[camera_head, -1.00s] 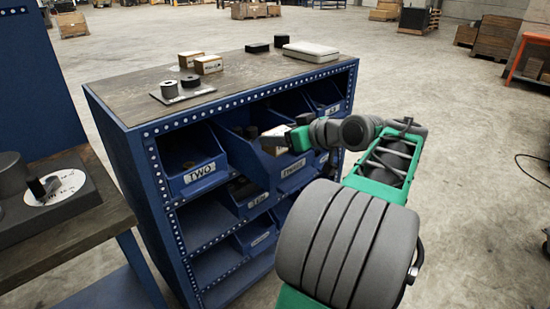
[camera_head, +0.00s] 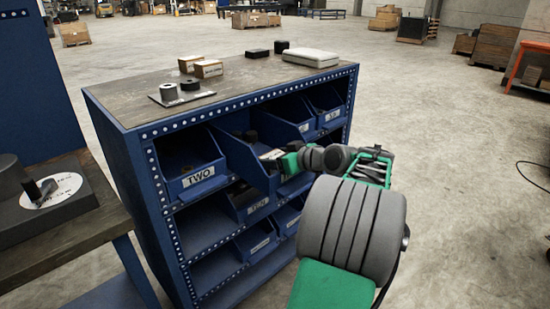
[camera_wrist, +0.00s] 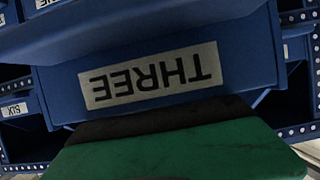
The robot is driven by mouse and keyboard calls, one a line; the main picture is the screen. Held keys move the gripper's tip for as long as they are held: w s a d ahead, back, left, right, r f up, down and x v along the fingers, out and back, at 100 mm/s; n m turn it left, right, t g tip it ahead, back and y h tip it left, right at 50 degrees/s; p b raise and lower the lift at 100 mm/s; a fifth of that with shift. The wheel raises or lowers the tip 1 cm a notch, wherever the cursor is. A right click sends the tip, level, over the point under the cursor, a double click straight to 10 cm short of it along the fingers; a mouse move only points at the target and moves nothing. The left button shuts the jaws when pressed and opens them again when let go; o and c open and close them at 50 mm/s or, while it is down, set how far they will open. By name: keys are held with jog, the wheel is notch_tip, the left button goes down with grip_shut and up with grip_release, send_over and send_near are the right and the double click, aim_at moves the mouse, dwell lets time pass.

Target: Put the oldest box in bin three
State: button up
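Bin three is a blue bin with a "THREE" label (camera_wrist: 150,75), upside down and close in the wrist view. In the head view bin three (camera_head: 245,160) sits in the upper shelf row, right of bin two. My gripper (camera_head: 282,160) is at its front; its green body and dark end fill the bottom of the wrist view (camera_wrist: 165,130). A small pale patch with dark marks (camera_head: 271,155) shows at the gripper's tip; I cannot tell whether it is a box or a label. The fingers' opening is hidden. Two small tan boxes (camera_head: 189,63) (camera_head: 208,69) stand on the cabinet top; their dates are unreadable.
Bin two (camera_head: 199,177) is left of bin three, and more blue bins fill the cabinet. The cabinet top holds a plate with dark cylinders (camera_head: 180,94), black blocks (camera_head: 257,53) and a pale flat case (camera_head: 310,57). A workbench (camera_head: 75,235) stands left.

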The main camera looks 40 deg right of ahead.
jog(key=o, duration=0.4)
jog(key=shift+o, duration=0.2)
jog(key=shift+r, duration=0.1)
jog(key=shift+s+r, duration=0.2)
jog(key=p+v, duration=0.1)
jog(key=v, duration=1)
jog(key=shift+s+r+p, duration=0.1)
jog(key=shift+s+p, duration=0.2)
jog(key=shift+p, duration=0.05)
jog(key=shift+d, duration=0.1)
